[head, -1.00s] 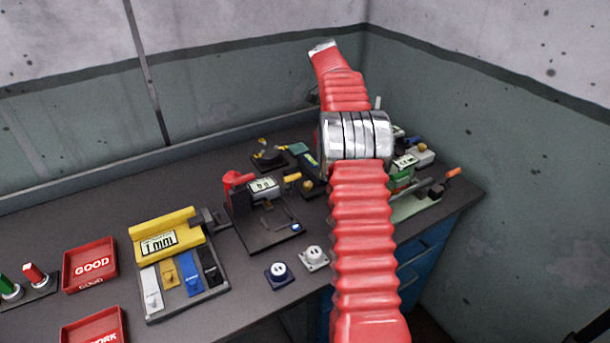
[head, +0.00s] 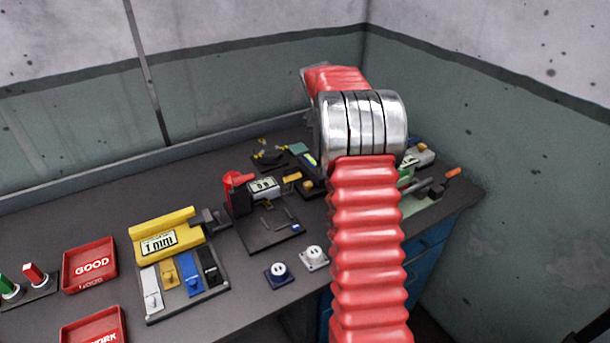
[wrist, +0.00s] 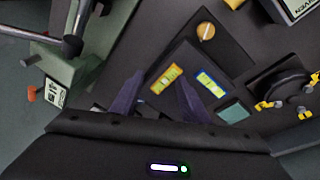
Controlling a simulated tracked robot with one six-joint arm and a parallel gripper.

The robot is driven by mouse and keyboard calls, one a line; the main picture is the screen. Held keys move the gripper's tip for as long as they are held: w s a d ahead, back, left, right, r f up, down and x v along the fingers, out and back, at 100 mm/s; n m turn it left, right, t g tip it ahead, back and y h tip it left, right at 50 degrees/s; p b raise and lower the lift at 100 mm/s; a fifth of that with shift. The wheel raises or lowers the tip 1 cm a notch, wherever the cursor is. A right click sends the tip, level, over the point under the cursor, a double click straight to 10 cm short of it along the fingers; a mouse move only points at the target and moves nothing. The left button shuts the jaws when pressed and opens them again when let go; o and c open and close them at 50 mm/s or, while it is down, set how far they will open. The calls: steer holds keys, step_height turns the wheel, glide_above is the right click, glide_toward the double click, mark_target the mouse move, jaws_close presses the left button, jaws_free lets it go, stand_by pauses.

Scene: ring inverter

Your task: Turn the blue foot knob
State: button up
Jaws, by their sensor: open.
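The knob with the dark blue square foot (head: 280,276) stands near the front edge of the bench in the head view, its round white top facing up. A similar knob with a white foot (head: 314,257) stands just to its right and behind. My gripper (wrist: 155,98) shows in the wrist view with its two dark fingers apart and nothing between them. It is over the back part of the bench, above a dark device with yellow and blue labels. The blue-footed knob does not show in the wrist view. My arm hides the gripper in the head view.
Left of the knobs are a black fixture (head: 262,238) with a red handle, a yellow gauge unit (head: 163,237) with coloured switches, and a red GOOD tray (head: 90,264). A green device (wrist: 75,62) with a lever is at left in the wrist view. Walls stand behind and right.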

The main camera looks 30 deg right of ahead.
steer(key=s+a+r+n, duration=0.2)
steer(key=s+a+n, duration=0.1)
steer(key=a, duration=0.5)
steer(key=s+a+r+n+t+y, duration=0.1)
steer(key=s+a+r+n, duration=0.1)
steer(key=s+a, duration=0.3)
steer(key=a+n, duration=0.1)
steer(key=a, duration=0.2)
steer(key=shift+r+t, duration=0.15)
steer(key=shift+t, duration=0.15)
steer(key=shift+d, duration=0.1)
steer(key=w+d+f+m, duration=0.1)
steer(key=w+d+m, duration=0.2)
steer(key=d, duration=0.4)
steer(key=w+d+f+m+g+h, duration=0.1)
steer(key=w+d+m, duration=0.1)
steer(key=d, duration=0.5)
steer(key=w+d+m+h, duration=0.1)
steer(key=w+d+m, duration=0.2)
steer(key=d, duration=0.4)
steer(key=shift+w+d+f+m+g, duration=0.3)
steer(key=shift+w+d+f, duration=0.1)
steer(key=shift+w, duration=0.25)
steer(key=shift+w+d+r+m+h, duration=0.15)
steer(key=shift+d+r+m, duration=0.3)
steer(key=shift+r+m, duration=0.65)
steer(key=shift+s+d+r+m+h, duration=0.1)
steer(key=shift+d+r+m+h, duration=0.25)
steer(key=shift+r+m, duration=0.75)
